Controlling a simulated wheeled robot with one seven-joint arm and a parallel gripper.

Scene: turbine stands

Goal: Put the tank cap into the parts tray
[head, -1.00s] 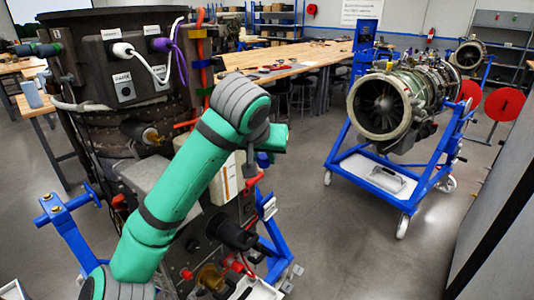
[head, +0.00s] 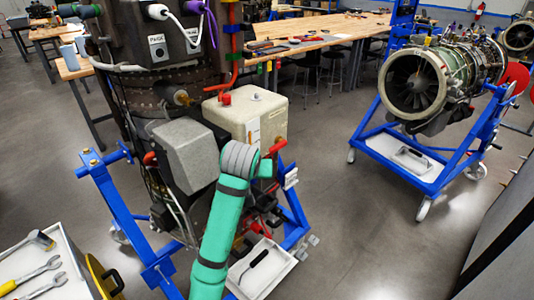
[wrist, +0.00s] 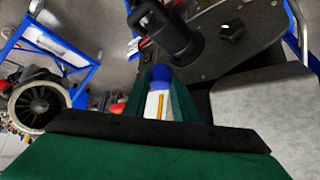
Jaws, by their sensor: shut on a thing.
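My gripper (wrist: 160,82) shows in the wrist view with its two green fingers closed around the blue tank cap (wrist: 161,73) at their tips. Through the gap between the fingers a white body with a yellow strip shows. In the head view my arm reaches up from the bottom centre in front of the cream tank (head: 240,112), and the fingers and cap are hidden or too small to make out. A white tray (head: 243,268) with a black-handled item lies low on the blue stand. Another white tray (head: 70,250) with wrenches and a brush is at bottom left; which is the parts tray is unclear.
A grey box (head: 185,150) stands beside the tank. The blue stand frame (head: 110,200) surrounds the engine. A second turbine (head: 415,82) on a blue stand is at right. Open floor (head: 345,230) lies between the stands.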

